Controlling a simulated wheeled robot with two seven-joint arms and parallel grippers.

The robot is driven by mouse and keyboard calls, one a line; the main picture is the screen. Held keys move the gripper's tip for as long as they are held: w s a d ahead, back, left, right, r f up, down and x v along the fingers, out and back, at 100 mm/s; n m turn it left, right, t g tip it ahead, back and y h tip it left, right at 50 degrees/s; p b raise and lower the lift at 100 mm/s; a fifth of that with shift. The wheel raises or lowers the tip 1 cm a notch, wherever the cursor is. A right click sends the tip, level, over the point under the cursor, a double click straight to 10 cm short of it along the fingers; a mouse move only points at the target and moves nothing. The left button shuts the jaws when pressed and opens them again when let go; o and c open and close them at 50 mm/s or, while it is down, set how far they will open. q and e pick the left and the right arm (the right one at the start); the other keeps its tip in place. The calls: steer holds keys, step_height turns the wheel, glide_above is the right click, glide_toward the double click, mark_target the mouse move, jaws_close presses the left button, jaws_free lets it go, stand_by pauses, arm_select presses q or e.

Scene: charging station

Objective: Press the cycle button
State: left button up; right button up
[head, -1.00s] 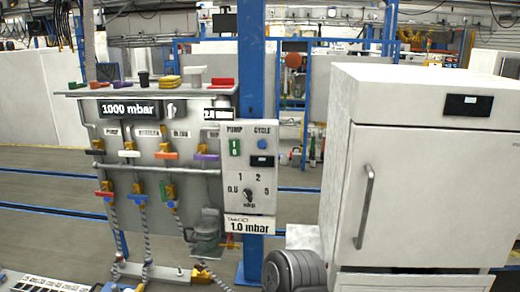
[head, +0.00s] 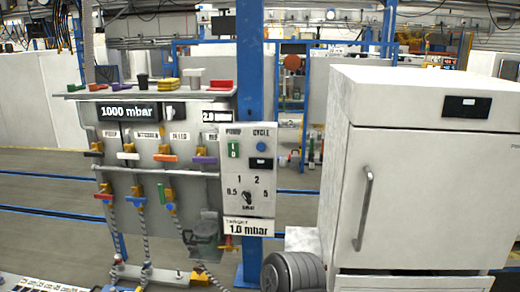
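The cycle button (head: 261,146) is a round blue button under the word CYCLE on the upper right of a pale control panel (head: 230,178). The panel is fixed to a blue post. A green pump switch (head: 234,149) sits to the left of the button. A small dark display (head: 261,163) is just below the button. A selector knob (head: 248,197) with numbers around it is lower on the panel. A sign under it reads 1.0 mbar (head: 249,227). Nothing covers the button. Neither of my grippers shows in the head view.
Left of the panel is a valve rack with coloured handles, hoses and a 1000 mbar display (head: 129,112). A shelf (head: 140,91) above it holds small items. A large white cabinet (head: 428,190) stands at right. A dark ribbed motor (head: 290,271) is low between panel and cabinet.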

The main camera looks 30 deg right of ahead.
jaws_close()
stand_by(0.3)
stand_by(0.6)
